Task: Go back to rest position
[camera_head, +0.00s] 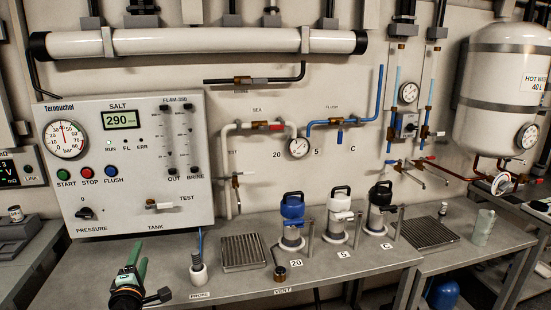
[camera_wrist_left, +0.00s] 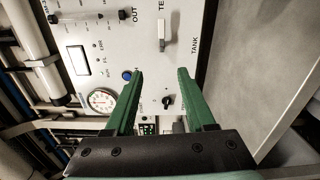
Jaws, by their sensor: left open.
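My left gripper (camera_head: 136,258) has green fingers and is at the lower left of the head view, in front of the panel's lower part and above the bench. In the left wrist view the same gripper (camera_wrist_left: 160,76) has its two green fingers apart with nothing between them. The white control panel (camera_head: 72,210) stands behind it, with a gauge, buttons and a black pressure knob (camera_head: 86,213). The knob also shows in the wrist view (camera_wrist_left: 167,101), beyond the fingers. My right gripper is not in view.
The grey bench (camera_head: 225,290) carries a white probe (camera_head: 198,270), a drain grate (camera_head: 242,252), a small brass fitting (camera_head: 280,273) and blue, white and black-topped bottles (camera_head: 292,208). Pipes and a white tank (camera_head: 500,85) are on the wall.

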